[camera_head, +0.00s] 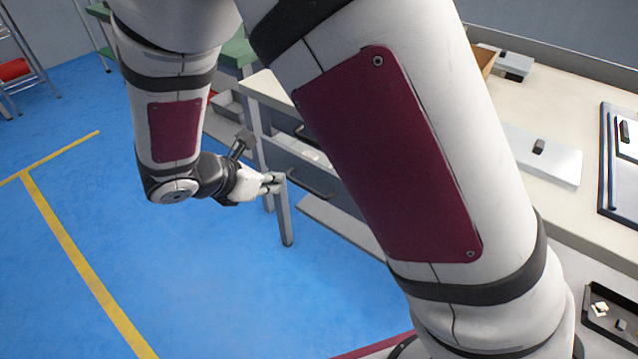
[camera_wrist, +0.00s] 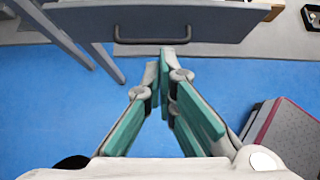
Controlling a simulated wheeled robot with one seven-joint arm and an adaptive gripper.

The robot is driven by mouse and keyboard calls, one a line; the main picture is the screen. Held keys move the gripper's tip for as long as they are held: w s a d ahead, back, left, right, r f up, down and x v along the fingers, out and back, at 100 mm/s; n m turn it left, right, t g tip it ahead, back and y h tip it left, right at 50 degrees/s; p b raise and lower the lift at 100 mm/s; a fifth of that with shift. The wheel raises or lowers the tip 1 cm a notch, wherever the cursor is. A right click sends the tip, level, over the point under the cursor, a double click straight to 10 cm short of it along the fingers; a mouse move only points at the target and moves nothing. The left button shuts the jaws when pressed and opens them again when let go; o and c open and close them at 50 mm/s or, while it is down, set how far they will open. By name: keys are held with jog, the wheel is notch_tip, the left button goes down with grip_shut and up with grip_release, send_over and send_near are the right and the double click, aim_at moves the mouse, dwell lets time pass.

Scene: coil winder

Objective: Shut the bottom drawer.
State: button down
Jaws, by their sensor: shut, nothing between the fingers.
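The bottom drawer (camera_head: 279,155) stands out from under the worktop in the head view, with part of its inside showing. Its dark bar handle (camera_head: 313,184) is on the front. My arm hides much of the drawer's right side. In the wrist view the grey drawer front (camera_wrist: 218,25) spans the top, with the handle (camera_wrist: 152,40) near its lower edge. My gripper (camera_head: 278,183) is shut and empty, in front of the drawer and close to the handle. In the wrist view its fingertips (camera_wrist: 164,58) point at the front just below the handle. Contact cannot be told.
A table leg (camera_head: 284,215) stands by my gripper; grey legs (camera_wrist: 75,40) show at left in the wrist view. A pale lower shelf (camera_head: 340,222) lies below the drawer. The worktop (camera_head: 560,118) holds several small items. Blue floor (camera_head: 130,240) at left is clear.

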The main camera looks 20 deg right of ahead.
jog(key=shift+w+d+r+b+x, duration=0.1)
jog(key=shift+d+r+b+x, duration=0.45)
jog(key=shift+x, duration=1.6)
jog(key=shift+w+d+r+b+x, duration=0.15)
jog(key=shift+b+x, duration=0.8)
jog(key=shift+x, duration=1.25)
jog(key=shift+d+r+b+x, duration=0.35)
jog(key=shift+b+x, duration=0.4)
jog(key=shift+x, duration=1.4)
